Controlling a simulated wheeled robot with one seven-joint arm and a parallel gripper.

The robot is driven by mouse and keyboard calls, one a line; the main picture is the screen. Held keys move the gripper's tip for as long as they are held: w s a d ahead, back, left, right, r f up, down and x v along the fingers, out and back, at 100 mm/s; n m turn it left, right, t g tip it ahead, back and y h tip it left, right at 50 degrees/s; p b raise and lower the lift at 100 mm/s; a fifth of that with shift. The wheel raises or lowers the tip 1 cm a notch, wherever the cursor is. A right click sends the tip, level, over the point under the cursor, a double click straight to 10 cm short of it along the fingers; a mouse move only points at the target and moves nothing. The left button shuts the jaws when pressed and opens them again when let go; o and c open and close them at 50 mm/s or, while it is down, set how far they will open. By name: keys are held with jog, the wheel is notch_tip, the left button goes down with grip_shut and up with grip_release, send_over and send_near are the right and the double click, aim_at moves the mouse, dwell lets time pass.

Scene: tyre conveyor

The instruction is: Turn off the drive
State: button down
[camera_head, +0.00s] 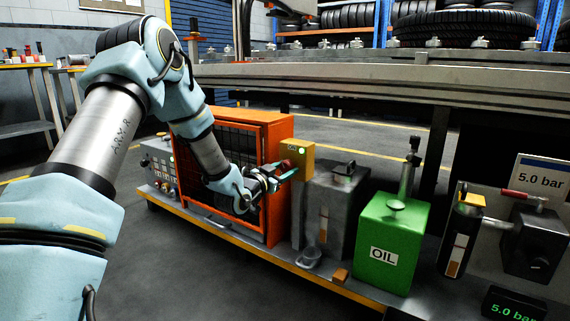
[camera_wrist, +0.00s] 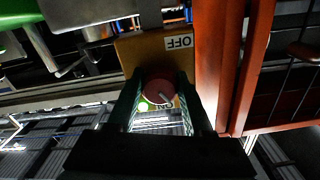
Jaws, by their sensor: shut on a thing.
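The drive switch is a yellow box (camera_head: 300,160) with a lit green lamp (camera_head: 302,150), on a post beside the orange cage. Its red rotary knob (camera_head: 286,165) faces my arm. The wrist view shows the knob (camera_wrist: 158,90) upside down, its pale pointer mark slanting to the lower right. An OFF label (camera_wrist: 180,42) is above the knob there; a partly hidden ON label (camera_wrist: 164,106) is below it. My gripper (camera_wrist: 158,93) is shut on the knob, one finger on each side. In the head view my gripper (camera_head: 282,177) partly hides the knob.
The orange cage (camera_head: 275,190) stands close to the switch. A grey tank (camera_head: 335,215), a green OIL can (camera_head: 388,240) and a pressure unit (camera_head: 530,240) stand to the right. The conveyor (camera_head: 390,85) runs above and behind.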

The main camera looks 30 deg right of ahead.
jog(key=n+p, duration=0.4)
jog(key=n, duration=0.2)
jog(key=shift+s+r, duration=0.1)
jog(key=shift+s, duration=0.05)
jog(key=n+p, duration=0.3)
jog(key=n, duration=0.2)
jog(key=shift+s+d+n, duration=0.1)
jog(key=shift+n, duration=0.3)
jog(key=shift+c, duration=1.5)
grip_release()
jog(key=p+v, duration=0.2)
jog(key=v, duration=0.8)
jog(key=shift+s+a+p, duration=0.15)
jog(key=shift+a+p, duration=0.25)
